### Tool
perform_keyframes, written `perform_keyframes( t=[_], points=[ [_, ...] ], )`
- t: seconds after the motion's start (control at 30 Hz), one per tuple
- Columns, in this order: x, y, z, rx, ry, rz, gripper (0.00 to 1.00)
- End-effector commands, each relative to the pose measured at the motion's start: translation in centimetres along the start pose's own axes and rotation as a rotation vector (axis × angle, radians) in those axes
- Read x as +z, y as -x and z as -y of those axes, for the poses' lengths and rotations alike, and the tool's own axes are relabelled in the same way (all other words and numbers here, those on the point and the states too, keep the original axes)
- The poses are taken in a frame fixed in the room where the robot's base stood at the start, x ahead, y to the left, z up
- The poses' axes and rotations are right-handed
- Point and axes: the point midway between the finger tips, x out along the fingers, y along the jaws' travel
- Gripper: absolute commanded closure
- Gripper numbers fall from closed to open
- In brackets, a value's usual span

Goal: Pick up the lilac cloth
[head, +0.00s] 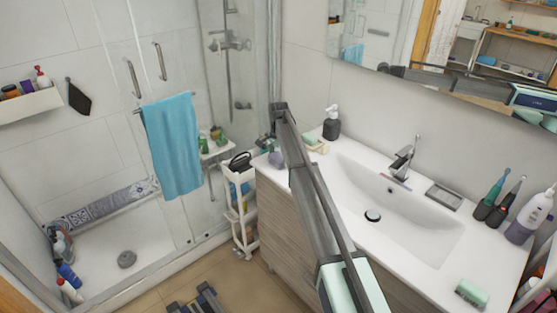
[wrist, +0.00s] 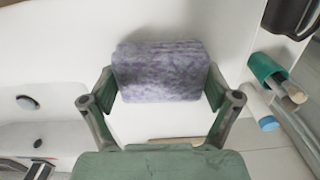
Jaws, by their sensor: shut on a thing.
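The lilac cloth (wrist: 160,72) is a mottled purple folded block, seen between the two fingers in the wrist view. My gripper (wrist: 162,90) is shut on it, with one finger at each side. In the head view the small lilac cloth (head: 277,158) shows at the far end of my arm, near the left end of the white sink counter. My arm and its dark links hide much of the gripper there. I cannot tell whether the cloth still touches the surface under it.
The white sink counter (head: 345,198) holds a dark soap dispenser (head: 332,124) close by and a faucet (head: 403,158). The narrow white cart (head: 238,214) stands left of the counter. A blue towel (head: 175,145) hangs on the shower glass.

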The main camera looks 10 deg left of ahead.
Motion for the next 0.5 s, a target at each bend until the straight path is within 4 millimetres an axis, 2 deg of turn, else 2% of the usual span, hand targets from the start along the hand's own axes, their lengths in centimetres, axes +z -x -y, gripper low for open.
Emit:
perform_keyframes(
  t=[0.27,0.37,0.5],
  points=[
    [0.0,2.4,0.1,-0.002,0.0,-0.001,0.47],
    [-0.1,4.2,0.1,-0.003,0.0,-0.002,0.47],
    [-0.1,7.6,0.2,-0.004,0.0,-0.002,0.47]
  ],
)
